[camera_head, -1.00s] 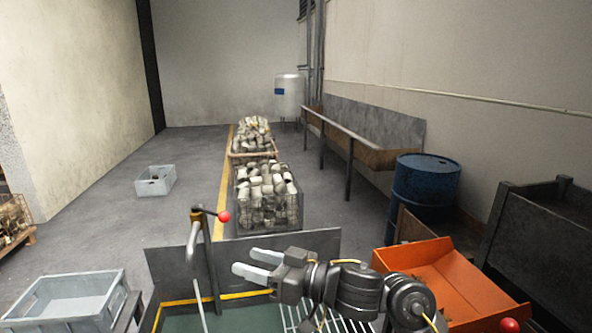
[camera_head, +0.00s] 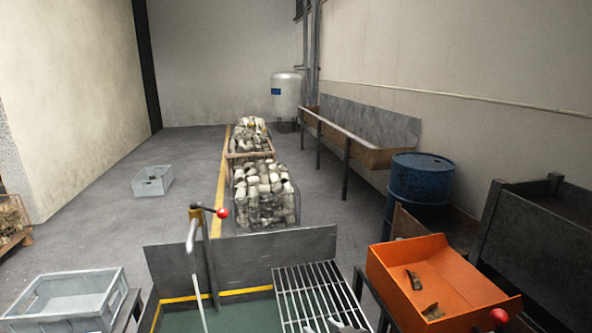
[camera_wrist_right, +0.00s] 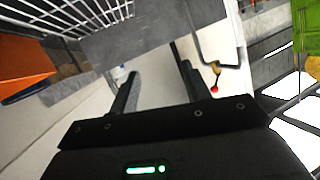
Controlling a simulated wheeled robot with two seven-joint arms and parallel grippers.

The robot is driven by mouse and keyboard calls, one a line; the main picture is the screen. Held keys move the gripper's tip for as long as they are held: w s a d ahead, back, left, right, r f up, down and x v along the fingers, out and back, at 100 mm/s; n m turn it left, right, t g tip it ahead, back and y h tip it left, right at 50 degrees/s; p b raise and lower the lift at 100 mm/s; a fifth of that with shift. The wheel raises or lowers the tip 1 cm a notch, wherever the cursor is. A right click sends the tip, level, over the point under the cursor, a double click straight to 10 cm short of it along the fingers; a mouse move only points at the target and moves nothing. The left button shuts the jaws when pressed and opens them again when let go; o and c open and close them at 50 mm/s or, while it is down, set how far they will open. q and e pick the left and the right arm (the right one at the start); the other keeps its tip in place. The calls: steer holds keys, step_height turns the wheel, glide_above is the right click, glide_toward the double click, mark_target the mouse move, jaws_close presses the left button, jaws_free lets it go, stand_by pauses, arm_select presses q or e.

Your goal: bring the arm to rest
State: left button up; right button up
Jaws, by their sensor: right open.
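My right gripper (camera_wrist_right: 157,82) shows in the right wrist view, with its two dark fingers apart and nothing between them. In the head view only the pale tips of my right gripper (camera_head: 338,325) show at the bottom edge, over the front of the metal grate (camera_head: 318,295). The rest of that arm is out of the head view. My left gripper is in neither view.
An orange bin (camera_head: 450,275) with a few dark pieces stands right of the grate. A grey crate (camera_head: 105,287) is at the lower left. A red-knobbed lever (camera_head: 222,213) rises near the grey panel. A blue drum (camera_head: 420,185) stands behind the bin.

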steer(key=s+d+f+m+g+h, duration=0.2)
steer(key=s+d+f+g+h, duration=0.25)
steer(key=s+d+f, duration=0.7)
steer(key=s+d+f+g+h, duration=0.2)
steer(key=s+d+f, duration=0.2)
steer(key=s, duration=0.4)
steer(key=s+d+f+g+h, duration=0.1)
steer(key=s+d+f+g, duration=0.2)
steer(key=s, duration=0.6)
step_height(320, 180, down, 28)
steer(key=b, duration=0.2)
steer(key=s+d+f+g+b, duration=0.1)
steer(key=s+d+f+g, duration=0.1)
steer(key=s+f, duration=1.4)
steer(key=shift+s+d+f, duration=0.35)
steer(key=shift+d+f, duration=0.05)
stand_by(1.8)
